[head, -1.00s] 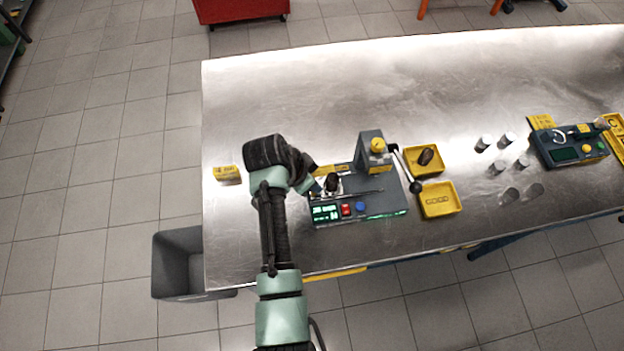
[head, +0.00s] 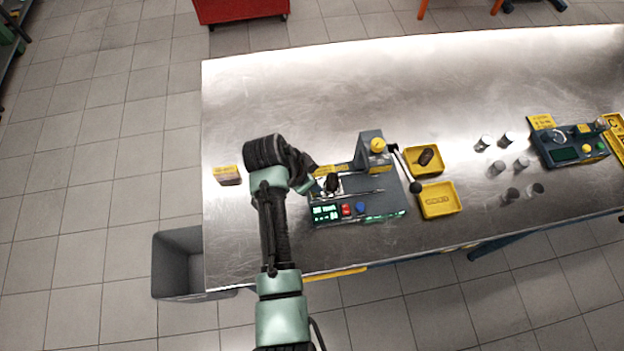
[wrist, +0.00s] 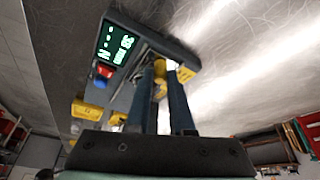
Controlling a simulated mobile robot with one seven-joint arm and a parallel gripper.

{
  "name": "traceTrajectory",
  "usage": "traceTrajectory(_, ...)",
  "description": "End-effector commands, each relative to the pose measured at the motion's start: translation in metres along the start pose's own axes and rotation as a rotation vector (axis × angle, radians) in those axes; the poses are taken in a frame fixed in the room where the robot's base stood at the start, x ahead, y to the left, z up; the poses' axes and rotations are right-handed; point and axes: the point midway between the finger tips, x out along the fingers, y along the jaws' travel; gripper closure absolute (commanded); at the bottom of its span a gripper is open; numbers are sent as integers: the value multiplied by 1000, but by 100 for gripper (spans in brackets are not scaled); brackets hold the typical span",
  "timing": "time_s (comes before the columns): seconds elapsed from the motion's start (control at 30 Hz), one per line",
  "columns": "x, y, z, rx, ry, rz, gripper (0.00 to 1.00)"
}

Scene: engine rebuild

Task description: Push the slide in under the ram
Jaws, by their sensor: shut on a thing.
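The press (head: 372,150) stands on the steel table, a dark column with a yellow ram cap on top and a black-knobbed lever on its right side. Its base carries a lit green display, a red button and a blue button. The slide (head: 347,193) lies on the base at the left of the column, with a dark part (head: 331,181) on its left end. My gripper (head: 318,184) is at the left end of the slide. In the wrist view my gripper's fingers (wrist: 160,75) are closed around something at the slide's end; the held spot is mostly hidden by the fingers.
Several metal cylinders and a second device (head: 565,153) lie farther right. A small block (head: 227,180) lies left of my arm.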

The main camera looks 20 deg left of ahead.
Motion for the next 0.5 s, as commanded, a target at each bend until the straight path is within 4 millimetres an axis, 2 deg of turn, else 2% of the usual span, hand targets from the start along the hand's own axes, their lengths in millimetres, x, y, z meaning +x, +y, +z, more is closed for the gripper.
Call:
traceTrajectory(0.37, 0, 0, 0, 0, -1, 2, 100)
traceTrajectory(0.5, 5, 6, -11, 4, -1, 2, 100)
